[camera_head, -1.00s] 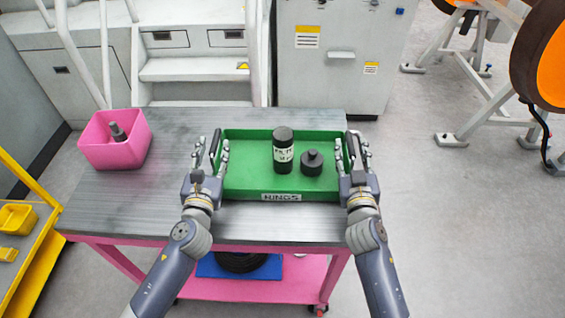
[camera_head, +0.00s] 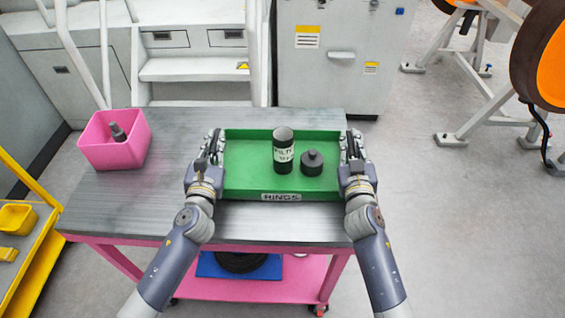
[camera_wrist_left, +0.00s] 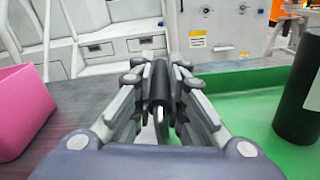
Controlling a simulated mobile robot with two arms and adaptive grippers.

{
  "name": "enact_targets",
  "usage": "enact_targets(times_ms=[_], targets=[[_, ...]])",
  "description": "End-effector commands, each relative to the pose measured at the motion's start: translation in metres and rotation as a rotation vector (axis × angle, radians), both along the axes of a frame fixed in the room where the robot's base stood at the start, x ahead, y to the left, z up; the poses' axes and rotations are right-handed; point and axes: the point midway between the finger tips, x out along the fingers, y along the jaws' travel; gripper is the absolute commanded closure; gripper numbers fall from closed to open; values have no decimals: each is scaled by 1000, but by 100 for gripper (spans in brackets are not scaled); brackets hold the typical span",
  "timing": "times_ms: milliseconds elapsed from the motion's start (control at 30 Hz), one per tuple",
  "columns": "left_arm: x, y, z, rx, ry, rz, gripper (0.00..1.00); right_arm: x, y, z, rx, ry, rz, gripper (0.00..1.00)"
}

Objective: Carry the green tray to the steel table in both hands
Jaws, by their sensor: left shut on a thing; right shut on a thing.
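The green tray (camera_head: 240,180), labelled RINGS, sits on the steel table top (camera_head: 125,205) toward its right end. A dark cylinder with a white label (camera_head: 283,152) stands upright in it, beside a shorter dark knobbed piece (camera_head: 312,163). My left gripper (camera_head: 213,148) is shut on the tray's left handle. In the left wrist view the jaws are closed around the dark handle bar (camera_wrist_left: 158,85), and the tray's green floor (camera_wrist_left: 255,105) shows to the right. My right gripper (camera_head: 353,150) is shut on the tray's right handle, which the fingers mostly hide.
A pink bin (camera_head: 115,140) with a grey part inside stands at the table's left end. A yellow cart (camera_head: 30,235) is at the far left. Grey cabinets and steps (camera_head: 190,68) stand behind the table. Open floor (camera_head: 440,220) lies to the right.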

Motion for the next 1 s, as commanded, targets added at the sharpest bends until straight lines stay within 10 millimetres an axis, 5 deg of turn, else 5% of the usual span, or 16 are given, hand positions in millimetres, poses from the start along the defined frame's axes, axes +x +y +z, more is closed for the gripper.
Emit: enact_targets(times_ms=[333,1000], targets=[[0,0,8,-1,-5,-1,100,0,0,7,-1,-2,0,100],[0,0,53,-1,-4,-1,100,0,0,52,-1,-2,0,100]])
